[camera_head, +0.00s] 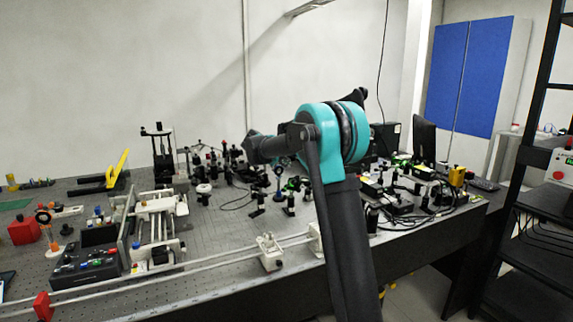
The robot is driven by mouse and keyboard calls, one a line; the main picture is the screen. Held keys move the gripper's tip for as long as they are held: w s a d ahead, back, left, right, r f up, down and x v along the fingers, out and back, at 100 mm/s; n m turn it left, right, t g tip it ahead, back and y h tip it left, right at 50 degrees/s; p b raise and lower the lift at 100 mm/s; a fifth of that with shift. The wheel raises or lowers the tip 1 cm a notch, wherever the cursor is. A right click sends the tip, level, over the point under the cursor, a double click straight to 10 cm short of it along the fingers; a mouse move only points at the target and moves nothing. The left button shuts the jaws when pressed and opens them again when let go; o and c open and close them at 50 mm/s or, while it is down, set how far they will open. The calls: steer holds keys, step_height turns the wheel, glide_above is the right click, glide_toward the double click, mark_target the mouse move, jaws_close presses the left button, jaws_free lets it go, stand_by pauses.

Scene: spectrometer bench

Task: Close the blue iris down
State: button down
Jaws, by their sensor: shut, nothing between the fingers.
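A small blue ring-shaped mount on a post, which looks like the blue iris (281,172), stands on the optical bench near the picture's middle. It is small here, and neither its lever nor its opening can be made out. My arm rises from the bottom to a teal joint and bends to the left. My gripper (254,150) is at the dark left end of the arm, above and left of the iris in the picture. It is shut and empty, though its fingers are hard to tell from the dark parts behind. I cannot tell whether it touches anything.
Crowded dark optics mounts (225,165) stand around and behind my gripper. A white rail stage (155,215) and a black control box (87,265) are at the left. Cabled instruments (405,200) fill the right. The bench (225,240) has bare room at the front.

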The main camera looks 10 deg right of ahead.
steer(key=shift+s+a+r+n+t+h, duration=0.15)
steer(key=shift+a+n+t+h, duration=0.2)
steer(key=shift+t+h, duration=0.3)
steer(key=shift+s+a+r+n+t+h, duration=0.1)
steer(key=shift+s+a+n+t+h, duration=0.15)
steer(key=shift+a+h, duration=0.35)
stand_by(1.0)
steer(key=v, duration=1.2)
